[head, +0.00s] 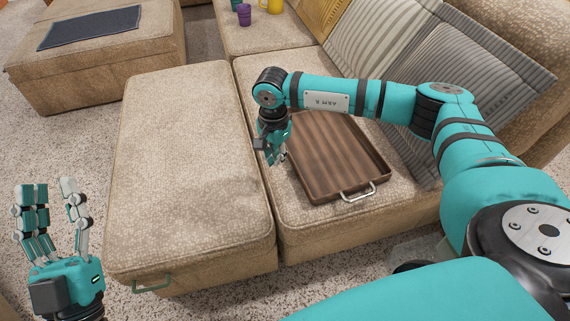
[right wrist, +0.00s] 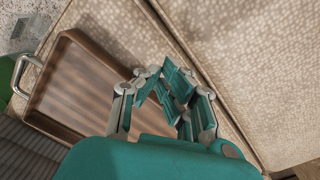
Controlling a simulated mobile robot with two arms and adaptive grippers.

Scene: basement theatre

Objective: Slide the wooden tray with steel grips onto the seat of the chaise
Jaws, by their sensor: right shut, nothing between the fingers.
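The wooden tray (head: 335,160) lies flat on the beige patterned seat (head: 345,220), which looks like the chaise. One steel grip (head: 358,191) shows on its near side; the far side is hidden by my right arm. My right gripper (head: 280,158) is shut and empty at the tray's left edge; I cannot tell whether it touches. In the right wrist view the closed fingers (right wrist: 160,72) are beside the long rim of the tray (right wrist: 75,90). My left gripper (head: 52,190) is open and empty, above the carpet at the lower left.
Striped cushions (head: 380,45) line the back. A purple cup (head: 244,14) and yellow mug (head: 271,5) stand farther back. An ottoman with a dark mat (head: 90,27) is at upper left.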

